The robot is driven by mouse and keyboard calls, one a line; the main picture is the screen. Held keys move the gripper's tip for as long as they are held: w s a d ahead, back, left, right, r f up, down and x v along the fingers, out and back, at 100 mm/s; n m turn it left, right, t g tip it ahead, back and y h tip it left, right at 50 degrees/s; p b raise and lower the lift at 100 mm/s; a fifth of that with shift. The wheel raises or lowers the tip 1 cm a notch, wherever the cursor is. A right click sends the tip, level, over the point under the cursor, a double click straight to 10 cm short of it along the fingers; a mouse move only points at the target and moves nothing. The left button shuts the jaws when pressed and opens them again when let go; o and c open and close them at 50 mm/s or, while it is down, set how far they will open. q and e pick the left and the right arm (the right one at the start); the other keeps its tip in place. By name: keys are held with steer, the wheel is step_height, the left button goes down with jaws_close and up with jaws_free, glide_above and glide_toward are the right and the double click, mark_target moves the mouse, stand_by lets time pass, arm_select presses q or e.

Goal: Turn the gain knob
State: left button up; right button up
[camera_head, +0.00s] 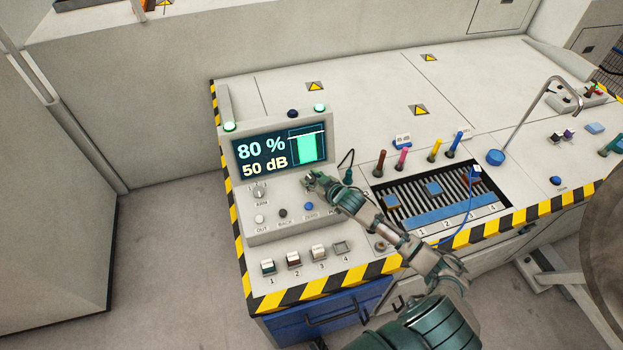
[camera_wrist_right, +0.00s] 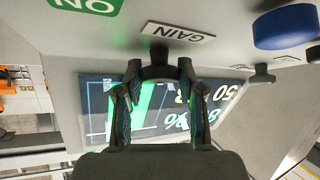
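The console screen (camera_head: 280,149) reads 80 % and 50 dB beside a green bar. My right gripper (camera_head: 313,181) is at the right side of the console face, just below the screen, and covers the gain knob in the head view. In the right wrist view, the GAIN label (camera_wrist_right: 178,33) appears upside down. A dark knob (camera_wrist_right: 158,71) by this label sits between the fingertips of my right gripper (camera_wrist_right: 159,78). One finger is on each side and they seem to touch it. My left gripper is not in view.
A selector labelled ARM (camera_head: 259,191) is left on the console face. A blue ZERO button (camera_head: 309,206) is just below my right gripper. Numbered switches (camera_head: 293,259) line the desk's front. A cable plug (camera_head: 348,177) stands close right of the gripper.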

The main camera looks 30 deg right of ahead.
steer(key=shift+r+m+p, duration=0.15)
steer(key=shift+m+p, duration=0.15)
steer(key=shift+p, duration=0.2)
steer(key=shift+h+p, duration=0.3)
steer(key=shift+h, duration=0.1)
steer(key=shift+c, duration=0.2)
steer(key=shift+m+h, duration=0.3)
steer(key=shift+m, duration=0.2)
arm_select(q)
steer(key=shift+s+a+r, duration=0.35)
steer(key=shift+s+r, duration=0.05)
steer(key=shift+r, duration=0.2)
arm_select(e)
steer(key=o, duration=1.1)
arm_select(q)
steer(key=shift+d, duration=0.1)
arm_select(e)
steer(key=shift+o, duration=0.2)
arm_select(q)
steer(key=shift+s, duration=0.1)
arm_select(e)
steer(key=shift+s, duration=0.1)
steer(key=v, duration=1.1)
steer(key=shift+s+d, duration=0.15)
steer(key=shift+s, duration=0.3)
